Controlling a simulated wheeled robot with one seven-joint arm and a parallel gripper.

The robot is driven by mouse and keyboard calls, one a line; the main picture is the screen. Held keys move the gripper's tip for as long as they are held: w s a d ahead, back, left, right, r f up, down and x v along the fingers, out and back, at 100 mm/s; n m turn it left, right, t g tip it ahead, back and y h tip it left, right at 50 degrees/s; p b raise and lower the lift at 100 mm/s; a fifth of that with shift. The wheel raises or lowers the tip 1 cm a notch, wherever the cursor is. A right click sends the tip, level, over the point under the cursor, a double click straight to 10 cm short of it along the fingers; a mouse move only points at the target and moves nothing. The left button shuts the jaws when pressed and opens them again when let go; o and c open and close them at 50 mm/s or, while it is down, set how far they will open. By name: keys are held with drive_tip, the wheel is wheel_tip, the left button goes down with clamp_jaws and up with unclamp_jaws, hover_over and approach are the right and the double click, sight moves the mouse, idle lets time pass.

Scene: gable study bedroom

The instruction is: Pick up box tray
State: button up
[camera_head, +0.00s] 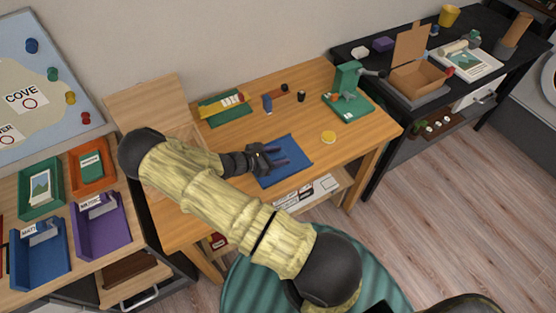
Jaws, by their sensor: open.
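My gripper (278,157) is open and empty over the blue mat (283,175) on the wooden desk. Its height above the mat is hard to tell. An open cardboard box (414,81) with a raised lid stands on a grey tray (424,98) on the black desk at the upper right, well away from my gripper. On the left table are several box-like trays: a green one (57,207), an orange one (107,184), a blue one (55,280) and a purple one (118,243). I cannot tell which of these is the box tray.
A green round seat or rug (240,285) is below my arm. The wood floor (450,220) at right is clear.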

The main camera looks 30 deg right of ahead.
sight(278, 155)
clamp_jaws()
wheel_tip(278, 155, up, 10)
idle(0.8)
idle(0.3)
